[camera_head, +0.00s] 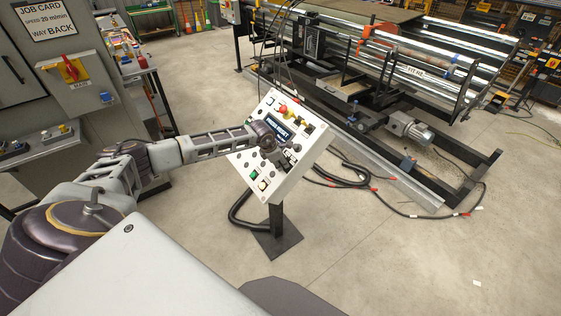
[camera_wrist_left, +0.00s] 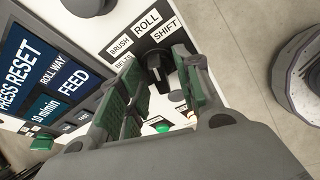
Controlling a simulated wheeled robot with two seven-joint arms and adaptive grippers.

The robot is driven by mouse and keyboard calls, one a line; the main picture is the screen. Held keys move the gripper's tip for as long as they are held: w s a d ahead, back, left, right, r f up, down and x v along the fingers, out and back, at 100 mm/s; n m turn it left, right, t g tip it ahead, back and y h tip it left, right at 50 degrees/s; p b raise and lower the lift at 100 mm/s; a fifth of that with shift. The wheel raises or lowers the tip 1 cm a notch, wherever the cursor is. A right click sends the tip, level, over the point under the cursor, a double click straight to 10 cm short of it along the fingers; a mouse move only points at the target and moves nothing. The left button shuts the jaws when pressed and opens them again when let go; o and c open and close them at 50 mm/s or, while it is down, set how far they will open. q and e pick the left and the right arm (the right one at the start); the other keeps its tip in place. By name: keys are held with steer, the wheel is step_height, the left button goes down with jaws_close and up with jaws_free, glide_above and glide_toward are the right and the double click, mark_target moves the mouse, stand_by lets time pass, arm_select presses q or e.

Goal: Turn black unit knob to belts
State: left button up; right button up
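The control panel (camera_head: 243,163) is a white tilted box on a post, with a blue screen and several buttons. My left gripper (camera_head: 288,158) is at its face, in front of the right-hand part. In the left wrist view the black knob (camera_wrist_left: 157,72) lies between the two green-padded fingers of my left gripper (camera_wrist_left: 158,64). The fingers are apart, with a gap visible around the knob. Labels BRUSH, BELTS (camera_wrist_left: 123,65) and ROLL SHIFT (camera_wrist_left: 155,30) are beside the knob. I cannot tell clearly which label the knob points to. My right gripper is not in view.
The screen (camera_wrist_left: 45,70) reads PRESS RESET, ROLL WAY, FEED. A lit green button (camera_wrist_left: 162,126) sits near the fingers. A grey cabinet (camera_head: 40,90) with a red switch stands at the left. A roller machine (camera_head: 400,70) stands behind; cables lie on the floor.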

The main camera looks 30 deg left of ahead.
arm_select(q)
steer(key=c, duration=0.6)
steer(key=shift+n, duration=0.3)
steer(key=n+b, duration=0.2)
steer(key=n, duration=0.1)
steer(key=shift+w+f+g+h, duration=0.1)
steer(key=shift+g+h, duration=0.3)
steer(key=n+h, duration=0.1)
steer(key=n, duration=0.2)
steer(key=shift+b, duration=0.4)
steer(key=n+h, duration=0.1)
steer(key=n, duration=0.2)
steer(key=shift+a+n, duration=0.1)
steer(key=shift+n, duration=0.2)
steer(key=n+h+p, duration=0.1)
steer(key=n, duration=0.3)
steer(key=shift+p, duration=0.4)
steer(key=shift+n, duration=0.4)
